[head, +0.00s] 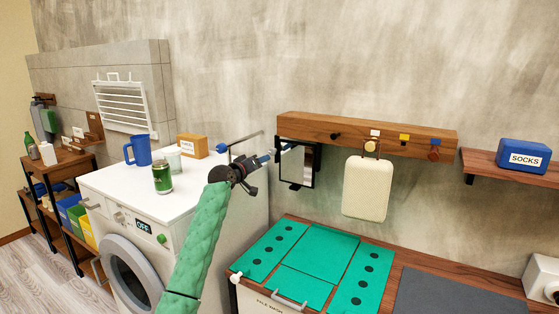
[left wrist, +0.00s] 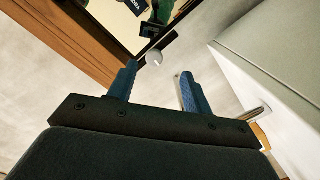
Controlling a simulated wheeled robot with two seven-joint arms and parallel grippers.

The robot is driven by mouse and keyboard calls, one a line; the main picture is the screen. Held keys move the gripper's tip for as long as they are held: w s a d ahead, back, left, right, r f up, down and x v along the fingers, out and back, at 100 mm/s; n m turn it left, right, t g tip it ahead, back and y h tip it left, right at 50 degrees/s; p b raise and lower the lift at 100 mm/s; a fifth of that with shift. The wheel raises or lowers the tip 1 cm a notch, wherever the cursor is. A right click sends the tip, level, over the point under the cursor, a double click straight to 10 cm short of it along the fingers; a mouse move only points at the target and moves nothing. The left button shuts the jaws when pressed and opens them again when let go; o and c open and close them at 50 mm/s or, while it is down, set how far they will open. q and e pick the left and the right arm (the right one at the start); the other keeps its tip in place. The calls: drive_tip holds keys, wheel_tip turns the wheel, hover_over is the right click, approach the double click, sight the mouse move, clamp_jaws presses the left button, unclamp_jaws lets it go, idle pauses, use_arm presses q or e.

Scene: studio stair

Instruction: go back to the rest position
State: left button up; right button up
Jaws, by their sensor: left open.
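My left arm, in a green sleeve, reaches up from the bottom of the head view. My left gripper (head: 264,158) is in the air between the washing machine and the small wall mirror (head: 297,164). In the left wrist view its two blue fingers (left wrist: 157,72) are spread apart with nothing between them. My right gripper is in neither view.
The white washing machine (head: 125,188) carries a blue jug (head: 140,151), a green-filled glass (head: 162,178) and an orange box (head: 192,146). A wooden hook rail (head: 365,136) holds a cream bag (head: 364,190). A teal-covered counter (head: 320,255) lies below.

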use_arm(q)
drive_tip(key=s+r+m+g+y, duration=0.1)
drive_tip(key=s+m+g+y, duration=0.25)
drive_tip(key=s, duration=0.65)
drive_tip(key=s+a+f+g+y, duration=0.2)
drive_tip(key=s+f+g+y, duration=0.15)
drive_tip(key=s+f, duration=2.75)
drive_tip(key=s+f+g, duration=0.2)
drive_tip(key=s+f, duration=0.6)
drive_tip(key=s, duration=0.3)
drive_tip(key=s+f+g, duration=0.2)
drive_tip(key=s+f, duration=0.6)
drive_tip(key=s, duration=0.3)
drive_tip(key=s+d+f+g, duration=0.1)
drive_tip(key=s+f+g, duration=0.2)
drive_tip(key=s+f, duration=0.4)
drive_tip(key=s, duration=0.4)
drive_tip(key=shift+f, duration=0.4)
